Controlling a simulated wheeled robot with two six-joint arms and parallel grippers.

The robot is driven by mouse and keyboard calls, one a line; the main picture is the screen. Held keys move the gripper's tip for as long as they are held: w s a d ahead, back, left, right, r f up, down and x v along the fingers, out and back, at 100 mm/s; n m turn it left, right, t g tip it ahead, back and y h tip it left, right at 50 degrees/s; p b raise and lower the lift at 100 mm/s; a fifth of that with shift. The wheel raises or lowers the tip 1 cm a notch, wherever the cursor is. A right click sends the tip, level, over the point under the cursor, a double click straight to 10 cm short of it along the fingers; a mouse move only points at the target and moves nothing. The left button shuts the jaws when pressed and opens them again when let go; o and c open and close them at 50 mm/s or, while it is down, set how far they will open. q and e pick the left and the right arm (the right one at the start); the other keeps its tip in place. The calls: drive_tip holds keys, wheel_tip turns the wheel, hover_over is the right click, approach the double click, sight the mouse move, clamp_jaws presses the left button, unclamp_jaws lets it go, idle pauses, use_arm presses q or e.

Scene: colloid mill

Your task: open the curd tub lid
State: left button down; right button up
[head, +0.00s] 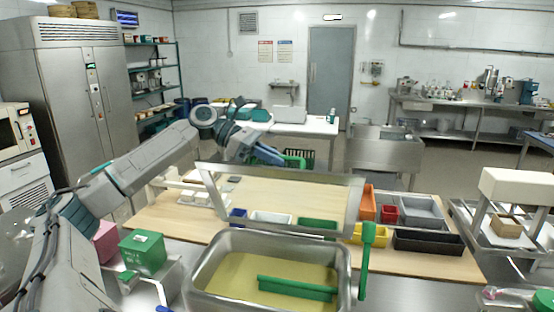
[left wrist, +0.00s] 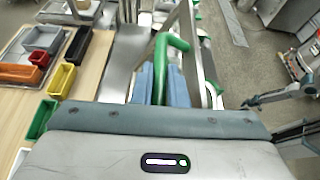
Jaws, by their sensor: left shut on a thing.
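The curd tub (head: 345,272) is a steel basin at the front, holding pale yellow curd. Its lid (head: 279,172), a steel-rimmed panel that I see through, stands raised and steeply tilted above the tub's far side, clear of the opening. My left gripper (head: 278,158) is behind the lid's top edge, shut on the green handle (head: 295,161). In the left wrist view the blue fingers (left wrist: 160,84) close around the green handle (left wrist: 180,45), next to the steel lid rim (left wrist: 192,50). The fingertips are partly hidden. My right gripper is not in view.
Behind are a yellow bin (head: 372,235), a dark tray (head: 428,242) and other small bins on a wooden board (head: 160,222). A green box (head: 142,252) stands left.

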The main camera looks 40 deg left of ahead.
use_arm(q)
drive_tip(key=c, duration=1.5)
unclamp_jaws()
drive_tip(key=shift+c, duration=0.2)
drive_tip(key=shift+o, duration=0.4)
drive_tip(key=shift+f, duration=0.1)
drive_tip(key=shift+a, duration=0.1)
drive_tip(key=shift+s+a+b, duration=0.1)
drive_tip(key=shift+a+b, duration=0.15)
drive_tip(key=shift+b, duration=0.1)
drive_tip(key=b+v, duration=0.3)
drive_tip(key=v, duration=0.1)
drive_tip(key=shift+a+f, duration=0.1)
drive_tip(key=b+v, duration=0.1)
drive_tip(key=v, duration=0.5)
drive_tip(key=shift+r, duration=0.3)
